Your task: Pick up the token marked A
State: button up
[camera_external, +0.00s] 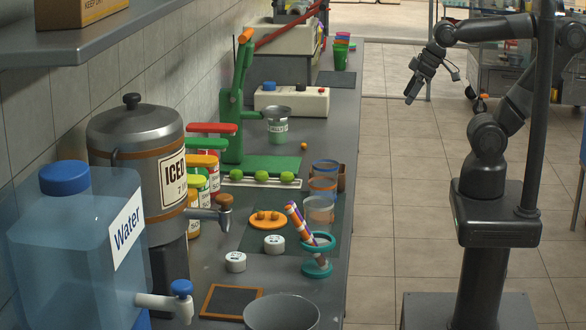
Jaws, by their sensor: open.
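Two short white cylinders with dark marks on their tops stand on the counter. One white cylinder (236,262) is near the slate board; the other white cylinder (274,244) is just behind it, in front of the orange plate. They may be the tokens, but I cannot read which one bears an A. My gripper (412,92) is open and empty, raised over the floor side at the upper right, well away from both cylinders.
The counter (217,278) is crowded. An orange plate (268,219) lies behind. A grey bowl (281,314), slate board (232,301) and water dispenser (80,250) are in front.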

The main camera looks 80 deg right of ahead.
jog(key=w+a+r+n, duration=0.15)
jog(key=w+a, duration=0.25)
jog(key=w, duration=0.4)
jog(key=w+a+r, duration=0.3)
jog(key=w, duration=0.4)
jog(key=n+g+y, duration=0.2)
jog(key=n, duration=0.2)
send_over(237, 256)
jog(key=s+d, duration=0.2)
jog(key=f, duration=2.7)
jog(key=shift+s+a+f, duration=0.15)
jog(key=shift+a+f, duration=0.05)
jog(key=shift+a, duration=0.05)
jog(key=shift+x, duration=3.3)
jog(key=shift+r, duration=0.1)
jog(key=c, duration=1.1)
